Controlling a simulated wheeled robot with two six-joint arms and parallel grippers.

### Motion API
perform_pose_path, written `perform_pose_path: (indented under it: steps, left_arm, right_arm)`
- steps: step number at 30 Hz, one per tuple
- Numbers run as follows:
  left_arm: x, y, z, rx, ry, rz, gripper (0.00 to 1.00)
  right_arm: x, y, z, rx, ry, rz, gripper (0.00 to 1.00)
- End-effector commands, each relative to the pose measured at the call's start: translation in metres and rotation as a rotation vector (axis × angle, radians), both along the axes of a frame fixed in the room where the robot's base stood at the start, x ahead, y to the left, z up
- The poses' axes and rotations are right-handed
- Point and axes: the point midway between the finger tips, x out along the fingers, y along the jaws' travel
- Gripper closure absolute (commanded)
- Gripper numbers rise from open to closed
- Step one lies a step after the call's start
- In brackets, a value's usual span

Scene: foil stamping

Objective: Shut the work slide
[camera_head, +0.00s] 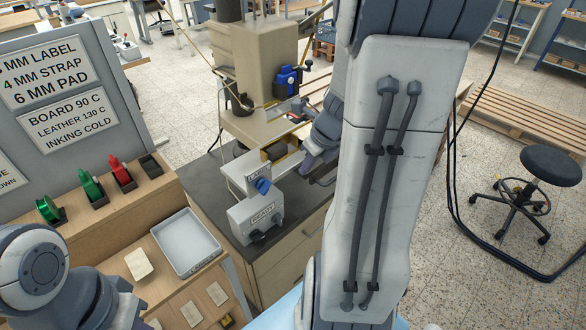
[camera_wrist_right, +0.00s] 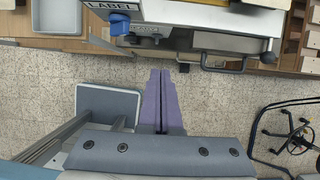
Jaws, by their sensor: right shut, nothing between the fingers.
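The stamping press (camera_head: 252,70) stands on a dark-topped bench, with a pale work slide low at its front, partly hidden behind my right arm. In the right wrist view, a pale metal front that looks like the slide (camera_wrist_right: 210,42) carries a dark bar handle (camera_wrist_right: 222,69). My right gripper (camera_head: 309,164) is shut and empty in front of the press. Its purple fingers (camera_wrist_right: 162,74) point toward the slide front, left of the handle and apart from it. How far out the slide stands is hard to tell. My left gripper is out of view.
A box marked READY (camera_head: 258,218) and a LABEL box with a blue knob (camera_head: 263,186) stand left of my right gripper. A grey tray (camera_head: 186,242) and foil rolls (camera_head: 90,185) are at left. A stool (camera_head: 525,190) stands on open floor at right.

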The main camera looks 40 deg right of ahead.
Motion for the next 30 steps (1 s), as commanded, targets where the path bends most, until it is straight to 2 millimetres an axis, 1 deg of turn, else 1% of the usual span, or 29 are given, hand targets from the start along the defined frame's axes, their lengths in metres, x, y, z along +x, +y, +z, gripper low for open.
perform_pose_path:
  steps: [1,9,13,15,18,21,25,30]
  left_arm:
    - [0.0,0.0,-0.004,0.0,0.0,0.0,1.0]
    - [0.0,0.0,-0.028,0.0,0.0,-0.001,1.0]
    - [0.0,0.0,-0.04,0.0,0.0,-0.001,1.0]
    - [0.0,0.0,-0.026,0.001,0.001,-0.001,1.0]
    - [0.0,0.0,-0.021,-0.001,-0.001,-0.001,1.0]
    - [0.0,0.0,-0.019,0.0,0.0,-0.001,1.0]
    - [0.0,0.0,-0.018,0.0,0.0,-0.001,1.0]
    - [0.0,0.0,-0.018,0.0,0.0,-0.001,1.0]
  right_arm:
    - [0.002,0.002,-0.011,0.004,0.004,0.004,1.0]
    - [0.024,0.005,-0.067,0.003,0.005,0.009,1.0]
    - [0.033,0.005,-0.091,0.001,0.005,0.009,1.0]
    - [0.047,0.006,-0.08,-0.002,0.003,0.012,1.0]
    - [0.06,0.007,-0.081,-0.001,0.003,0.012,1.0]
    - [0.068,0.007,-0.081,-0.002,0.003,0.011,1.0]
    - [0.073,0.008,-0.083,-0.002,0.003,0.009,1.0]
    - [0.073,0.007,-0.083,-0.002,0.002,0.009,1.0]
